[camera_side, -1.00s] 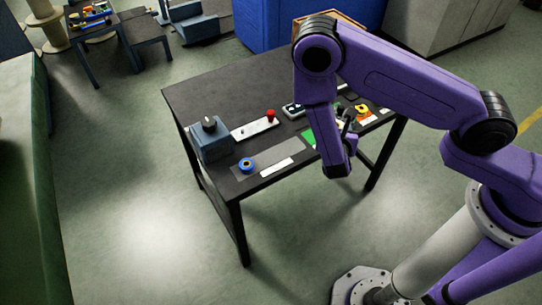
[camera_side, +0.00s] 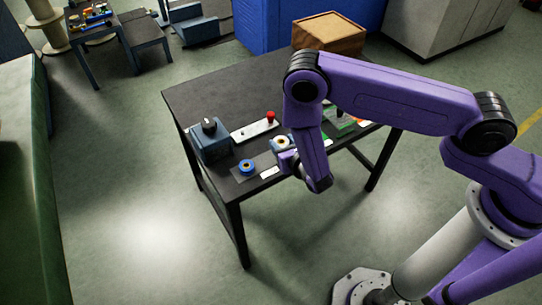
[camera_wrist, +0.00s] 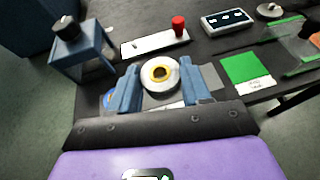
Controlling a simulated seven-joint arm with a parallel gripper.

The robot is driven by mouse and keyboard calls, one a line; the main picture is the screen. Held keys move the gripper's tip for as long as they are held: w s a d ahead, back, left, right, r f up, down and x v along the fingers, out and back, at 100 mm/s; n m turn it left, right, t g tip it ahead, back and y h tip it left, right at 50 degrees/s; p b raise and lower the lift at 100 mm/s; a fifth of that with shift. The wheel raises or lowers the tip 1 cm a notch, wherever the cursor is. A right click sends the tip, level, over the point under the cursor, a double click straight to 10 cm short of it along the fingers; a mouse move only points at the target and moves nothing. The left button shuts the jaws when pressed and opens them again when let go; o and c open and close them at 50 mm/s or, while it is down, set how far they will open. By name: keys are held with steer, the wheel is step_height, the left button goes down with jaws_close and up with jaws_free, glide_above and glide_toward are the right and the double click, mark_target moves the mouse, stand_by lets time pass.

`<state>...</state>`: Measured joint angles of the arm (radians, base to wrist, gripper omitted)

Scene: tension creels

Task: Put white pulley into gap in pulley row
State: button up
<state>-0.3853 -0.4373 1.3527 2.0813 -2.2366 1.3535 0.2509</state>
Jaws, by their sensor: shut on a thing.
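My gripper (camera_wrist: 158,88) is shut on the white pulley (camera_wrist: 148,79), which has a yellow ring round its centre hole. In the side view the white pulley (camera_side: 279,139) shows beside the gripper (camera_side: 286,153), over the right part of the grey strip (camera_side: 238,178). I cannot tell whether it touches the strip. The blue pulley (camera_side: 246,168) sits on the strip to the left. In the wrist view the left finger hides most of the blue pulley (camera_wrist: 108,98). A white label (camera_side: 270,173) lies in front of the strip.
Behind the strip are a blue-grey box with a black knob (camera_wrist: 82,52) and a white panel with a red button (camera_wrist: 178,27). To the right are a green card (camera_wrist: 245,69) and a dark switch box (camera_wrist: 227,20). The table's left back is clear.

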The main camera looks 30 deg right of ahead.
glide_above(271, 163)
step_height(271, 163, down, 6)
steer(key=shift+r, duration=0.2)
steer(key=shift+f, duration=1.45)
steer(key=shift+f, duration=0.1)
steer(key=o, duration=1.1)
steer(key=shift+c, duration=0.2)
steer(key=v, duration=1.2)
